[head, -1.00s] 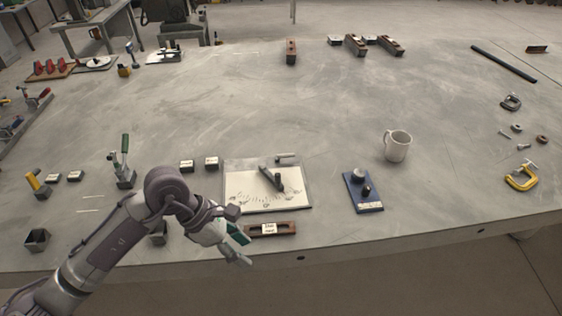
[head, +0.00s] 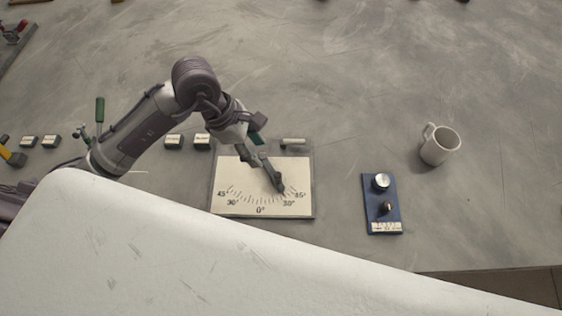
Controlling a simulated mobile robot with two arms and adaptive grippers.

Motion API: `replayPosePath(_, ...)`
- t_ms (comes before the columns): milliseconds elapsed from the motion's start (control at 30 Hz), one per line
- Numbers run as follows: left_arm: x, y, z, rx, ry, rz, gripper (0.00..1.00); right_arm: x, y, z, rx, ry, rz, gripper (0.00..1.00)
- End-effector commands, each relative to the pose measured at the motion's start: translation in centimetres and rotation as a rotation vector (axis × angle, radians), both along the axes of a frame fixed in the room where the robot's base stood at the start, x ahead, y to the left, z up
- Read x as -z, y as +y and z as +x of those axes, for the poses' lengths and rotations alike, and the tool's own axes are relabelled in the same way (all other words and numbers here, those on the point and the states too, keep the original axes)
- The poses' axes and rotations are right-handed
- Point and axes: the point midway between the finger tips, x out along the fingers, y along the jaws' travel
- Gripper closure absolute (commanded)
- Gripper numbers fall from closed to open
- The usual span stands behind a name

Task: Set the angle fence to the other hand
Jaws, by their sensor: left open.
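The angle fence (head: 271,176) is a dark bar over a white scale plate (head: 236,172) with a grey border. The scale is marked 45°, 30° and 0°, with 30° and 45° again on the other side. The fence's near end lies on the right half of the scale, close to the right 30° mark. My left gripper (head: 261,149) is open at the fence's far end, over the plate's back edge. I cannot tell whether it touches the fence. My right gripper is not in view.
A blue block with two knobs (head: 371,207) stands right of the plate, and a white mug (head: 440,146) further right. Small labelled blocks (head: 174,141) sit to the left. A large white surface covers the bottom of the view.

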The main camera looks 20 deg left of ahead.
Motion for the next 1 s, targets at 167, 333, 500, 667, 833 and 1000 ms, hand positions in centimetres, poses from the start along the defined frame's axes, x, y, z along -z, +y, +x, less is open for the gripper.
replayPosePath(167, 2.7, -1.3, 0.1, 0.0, 0.007, -0.004, 0.53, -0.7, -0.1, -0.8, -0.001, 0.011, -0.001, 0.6)
replayPosePath(333, 6.2, -2.7, 0.4, -0.001, 0.007, -0.004, 0.53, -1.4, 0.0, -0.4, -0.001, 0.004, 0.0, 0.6)
replayPosePath(500, 9.2, -3.8, 0.6, -0.001, 0.005, -0.001, 0.53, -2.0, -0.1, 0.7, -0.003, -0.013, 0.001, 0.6)
replayPosePath(667, 11.1, -4.6, 0.9, -0.001, 0.003, -0.002, 0.53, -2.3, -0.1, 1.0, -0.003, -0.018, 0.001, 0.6)
replayPosePath(833, 11.9, -4.8, 0.9, 0.0, 0.0, 0.001, 0.53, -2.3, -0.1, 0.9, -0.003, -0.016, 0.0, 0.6)
replayPosePath(1000, 12.0, -4.8, 1.0, 0.001, 0.0, 0.001, 0.53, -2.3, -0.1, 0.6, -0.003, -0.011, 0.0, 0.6)
